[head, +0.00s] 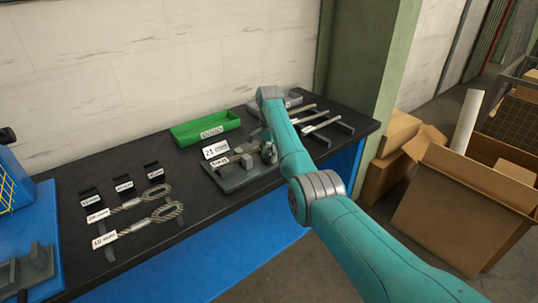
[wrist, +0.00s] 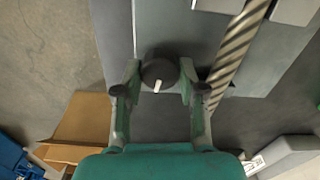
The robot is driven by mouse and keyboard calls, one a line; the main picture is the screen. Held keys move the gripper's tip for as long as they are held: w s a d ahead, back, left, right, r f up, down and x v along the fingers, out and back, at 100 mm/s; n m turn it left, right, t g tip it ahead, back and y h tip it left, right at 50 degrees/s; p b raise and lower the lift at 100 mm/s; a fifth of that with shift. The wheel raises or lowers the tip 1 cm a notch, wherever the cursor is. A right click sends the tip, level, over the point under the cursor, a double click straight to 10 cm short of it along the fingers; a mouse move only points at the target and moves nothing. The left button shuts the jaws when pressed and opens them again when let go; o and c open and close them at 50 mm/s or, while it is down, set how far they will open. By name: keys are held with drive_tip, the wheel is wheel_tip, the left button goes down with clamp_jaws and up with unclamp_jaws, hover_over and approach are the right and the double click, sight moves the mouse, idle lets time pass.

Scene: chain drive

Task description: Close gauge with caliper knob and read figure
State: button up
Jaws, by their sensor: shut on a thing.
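The caliper knob (wrist: 158,70), dark and round with a white mark line, sits between the fingers of my gripper (wrist: 160,85) in the wrist view. The fingers are shut on it from both sides. A twisted wire rope (wrist: 238,45) runs diagonally beside the knob, over grey metal parts. In the head view the gauge fixture, a grey base plate (head: 238,180) with blocks on it, lies on the bench. My gripper (head: 268,153) is at its right end, mostly hidden by my arm.
The dark bench (head: 150,180) holds a green tray (head: 205,128) behind the fixture and looped wire ropes (head: 150,215) with small label cards at left. Metal rods (head: 318,118) lie to the right. An open cardboard box (head: 450,215) stands on the floor at right.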

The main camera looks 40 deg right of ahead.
sight(269, 155)
drive_tip(key=o, duration=1.1)
drive_tip(key=shift+o, duration=0.2)
wheel_tip(269, 155, up, 12)
